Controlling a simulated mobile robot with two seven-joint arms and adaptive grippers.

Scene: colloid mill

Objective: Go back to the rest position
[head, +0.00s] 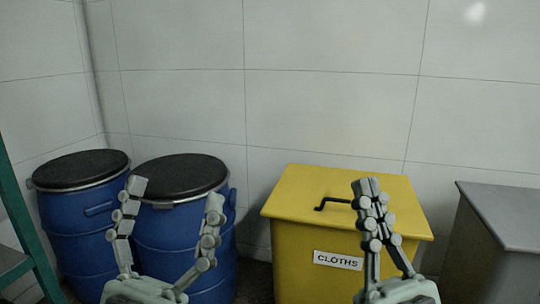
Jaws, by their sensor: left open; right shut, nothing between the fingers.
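My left gripper (174,200) is open and empty, pointing upward at the lower left of the head view. Its fingers stand apart in front of the blue barrels. My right gripper (367,184) is shut with nothing between its fingers. It points upward in front of the yellow box (300,212) and hides part of its lid and front. I cannot tell how far either gripper is from the things behind it.
Two blue barrels with black lids, one at the far left (72,215) and one beside it (186,236), stand against the tiled wall. The yellow box has a black handle (333,202) and a "CLOTHS" label (338,260). A grey box (508,217) stands right, a green frame (24,226) left.

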